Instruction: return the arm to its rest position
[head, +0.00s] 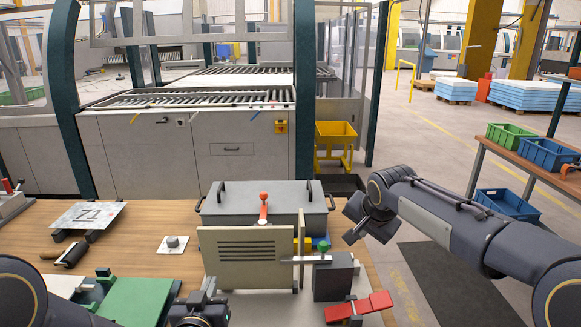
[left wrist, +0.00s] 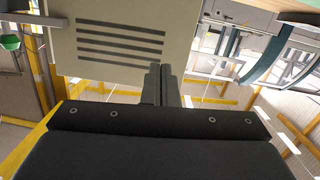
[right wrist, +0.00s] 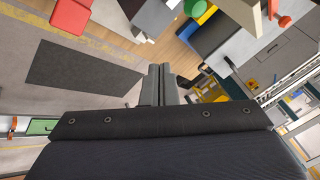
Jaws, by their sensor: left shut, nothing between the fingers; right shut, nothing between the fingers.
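My left gripper (head: 208,286) is low at the front of the wooden bench, just left of and in front of an upright beige slotted panel (head: 240,258). Its two fingers are together and empty in the left wrist view (left wrist: 160,85), with the slotted panel (left wrist: 120,45) beyond them. My right arm reaches in from the right edge. Its gripper (head: 352,236) hangs past the bench's right side, near the grey lidded box. In the right wrist view its fingers (right wrist: 158,85) are together with nothing between them.
A grey lidded box (head: 240,212), a dark block (head: 333,280), a red clamp (head: 358,306), a plate marked 71 (head: 88,215) and a green part (head: 140,300) occupy the wooden bench (head: 150,225). A shelf with bins (head: 510,135) stands right; a dark mat (head: 455,285) lies between.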

